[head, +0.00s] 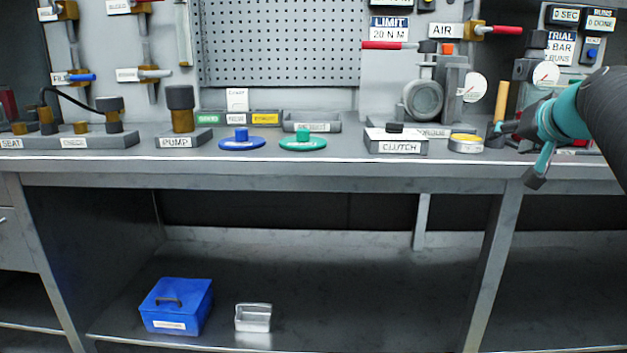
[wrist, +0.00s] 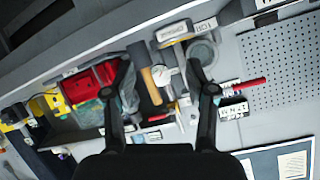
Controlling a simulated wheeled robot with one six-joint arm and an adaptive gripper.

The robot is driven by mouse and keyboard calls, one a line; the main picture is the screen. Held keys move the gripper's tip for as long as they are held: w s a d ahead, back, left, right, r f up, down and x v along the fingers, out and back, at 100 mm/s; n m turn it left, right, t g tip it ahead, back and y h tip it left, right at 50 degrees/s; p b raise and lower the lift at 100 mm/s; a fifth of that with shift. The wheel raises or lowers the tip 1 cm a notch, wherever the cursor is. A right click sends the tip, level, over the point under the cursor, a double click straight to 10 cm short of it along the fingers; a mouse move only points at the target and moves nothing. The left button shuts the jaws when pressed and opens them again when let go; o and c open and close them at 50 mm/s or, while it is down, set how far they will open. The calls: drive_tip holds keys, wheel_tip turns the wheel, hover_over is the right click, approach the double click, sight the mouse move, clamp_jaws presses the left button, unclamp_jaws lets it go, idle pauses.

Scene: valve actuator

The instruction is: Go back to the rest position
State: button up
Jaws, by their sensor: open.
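My gripper (head: 517,154) is at the right of the head view, near the front edge of the bench, with the teal and dark arm reaching in from the right. Its two dark fingers are spread apart with nothing held between them. In the wrist view the gripper (wrist: 160,62) shows the same wide gap. A wooden-handled tool (wrist: 151,86) and a white dial gauge (wrist: 166,75) show beyond the gap, apart from the fingers. The wooden handle (head: 501,101) stands just behind the gripper in the head view.
The workbench (head: 300,172) carries a CLUTCH block (head: 397,146), a yellow-topped round tin (head: 466,143), green (head: 303,143) and blue (head: 242,143) discs and a PUMP block (head: 180,138). A blue box (head: 176,306) and metal tray (head: 253,318) sit on the lower shelf. Space before the bench is clear.

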drive_tip(key=s+a+f+n+g+p, duration=0.1)
drive_tip(key=s+a+f+n+g, duration=0.1)
drive_tip(key=s+a+f, duration=0.8)
drive_tip(key=s+a+f+n+g+y+p, duration=0.1)
drive_tip(key=s+a+f+g, duration=0.4)
drive_tip(key=s+a+f, duration=0.6)
drive_tip(key=s+f+n+p, duration=0.1)
drive_tip(key=s+f, duration=0.4)
drive_tip(key=s, duration=0.1)
drive_tip(key=shift+f+n, duration=0.3)
drive_tip(key=shift+n, duration=0.1)
